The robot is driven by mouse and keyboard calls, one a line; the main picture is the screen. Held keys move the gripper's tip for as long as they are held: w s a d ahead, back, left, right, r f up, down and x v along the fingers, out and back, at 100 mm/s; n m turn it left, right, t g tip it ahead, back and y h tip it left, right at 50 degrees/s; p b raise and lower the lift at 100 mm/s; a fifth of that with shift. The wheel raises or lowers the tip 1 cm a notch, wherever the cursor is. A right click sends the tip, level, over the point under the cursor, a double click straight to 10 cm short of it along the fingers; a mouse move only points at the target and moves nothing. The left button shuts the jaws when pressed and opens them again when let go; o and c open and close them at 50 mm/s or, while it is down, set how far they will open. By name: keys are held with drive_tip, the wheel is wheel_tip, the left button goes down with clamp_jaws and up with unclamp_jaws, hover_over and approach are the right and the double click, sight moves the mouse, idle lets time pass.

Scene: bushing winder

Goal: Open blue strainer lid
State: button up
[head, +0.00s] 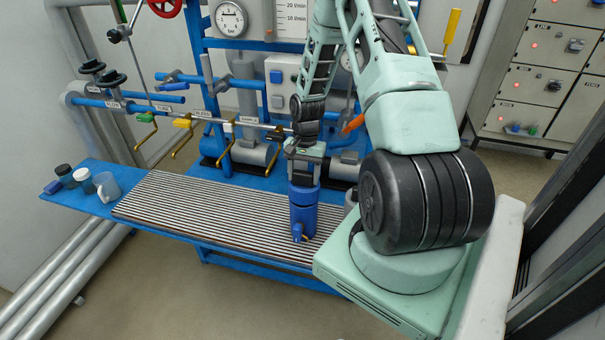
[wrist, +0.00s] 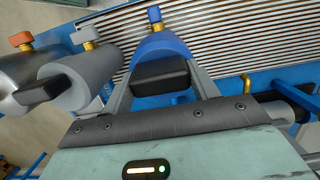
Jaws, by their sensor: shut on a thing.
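The blue strainer (head: 303,213) is an upright blue cylinder by the slatted grating, with a small blue knob (head: 297,232) low on its front. In the wrist view its rounded blue top (wrist: 155,46) shows, with the knob beyond it on a brass stem. My gripper (head: 304,172) is right above the strainer, pointing down. In the wrist view my gripper (wrist: 160,80) is shut on the black block-shaped handle (wrist: 160,76) of the lid, one finger on each side. The seam under the lid is hidden, so I cannot tell whether the lid is seated or raised.
Two grey cylinders stand left of the blue one in the wrist view, the nearer one (wrist: 80,80) close to my finger. Blue pipework and a gauge (head: 230,18) stand behind. A clear mug (head: 107,186) and jars are on the blue shelf. The slatted grating (head: 200,208) is bare.

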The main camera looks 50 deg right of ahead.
drive_tip(key=shift+w+d+r+g+y+p, duration=0.15)
drive_tip(key=shift+w+d+r+y+p, duration=0.1)
drive_tip(key=shift+d+y, duration=0.15)
drive_tip(key=shift+w+d+r+g+y+p, duration=0.15)
drive_tip(key=shift+d+r+y, duration=0.15)
drive_tip(key=shift+d, duration=0.1)
drive_tip(key=d, duration=0.1)
drive_tip(key=w+d+b, duration=0.1)
drive_tip(key=d, duration=0.1)
drive_tip(key=shift+w+d+r, duration=0.1)
drive_tip(key=shift+w+r, duration=0.05)
drive_tip(key=shift+w+d+b, duration=0.25)
drive_tip(key=shift+d+b, duration=0.05)
drive_tip(key=shift+d, duration=0.35)
drive_tip(key=shift+w+d+b, duration=0.25)
drive_tip(key=shift+d+b, duration=0.05)
drive_tip(key=shift+d, duration=0.35)
drive_tip(key=o, duration=1.4)
drive_tip(key=b+v, duration=0.2)
drive_tip(key=v, duration=0.5)
drive_tip(key=shift+r, duration=0.15)
